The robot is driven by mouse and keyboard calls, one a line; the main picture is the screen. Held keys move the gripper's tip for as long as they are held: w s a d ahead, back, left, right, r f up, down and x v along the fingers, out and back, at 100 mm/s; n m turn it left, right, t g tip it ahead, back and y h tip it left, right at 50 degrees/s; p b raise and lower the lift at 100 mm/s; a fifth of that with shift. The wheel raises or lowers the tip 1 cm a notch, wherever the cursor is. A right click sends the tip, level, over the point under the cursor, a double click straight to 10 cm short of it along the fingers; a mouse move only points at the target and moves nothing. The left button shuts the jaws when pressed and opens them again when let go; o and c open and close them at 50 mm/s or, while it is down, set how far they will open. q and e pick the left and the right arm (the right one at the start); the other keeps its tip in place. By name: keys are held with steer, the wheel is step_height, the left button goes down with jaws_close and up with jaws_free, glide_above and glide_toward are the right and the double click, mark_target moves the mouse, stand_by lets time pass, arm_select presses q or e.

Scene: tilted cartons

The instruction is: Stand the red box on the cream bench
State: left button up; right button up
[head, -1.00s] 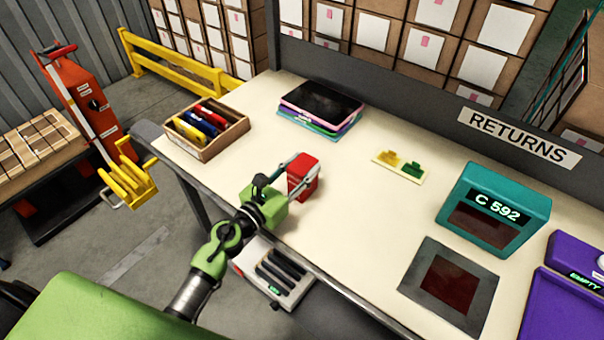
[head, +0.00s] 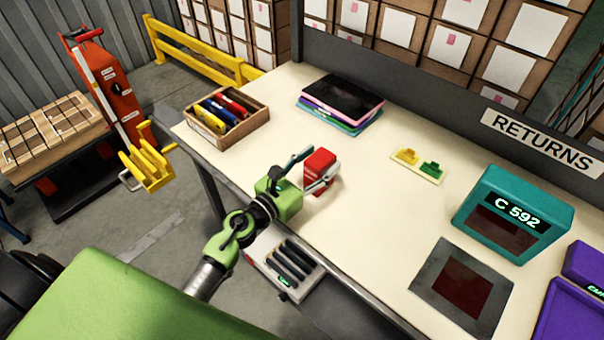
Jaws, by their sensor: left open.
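The red box (head: 320,160) stands on the cream bench (head: 375,215), near its front edge. It looks upright, with its red top face up and a pale patch low on the side towards the gripper. My left gripper (head: 316,168) comes in from the front edge of the bench with its fingers spread. One finger is on the far left side of the box and the other crosses in front of its lower part. Whether a finger touches the box I cannot tell. My right gripper is not in view.
A wooden tray of coloured items (head: 227,115) and a stack of coloured folders (head: 340,103) lie behind. A yellow-green piece (head: 418,166), a teal C 592 unit (head: 513,213) and a grey pad (head: 462,287) are to the right. Bare bench surrounds the box.

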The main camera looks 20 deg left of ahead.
arm_select(q)
steer(key=b+v, duration=0.3)
steer(key=v, duration=0.7)
steer(key=shift+s+f, duration=0.2)
steer(key=shift+s+a+r, duration=0.15)
steer(key=shift+s+a, duration=0.15)
steer(key=shift+s, duration=0.3)
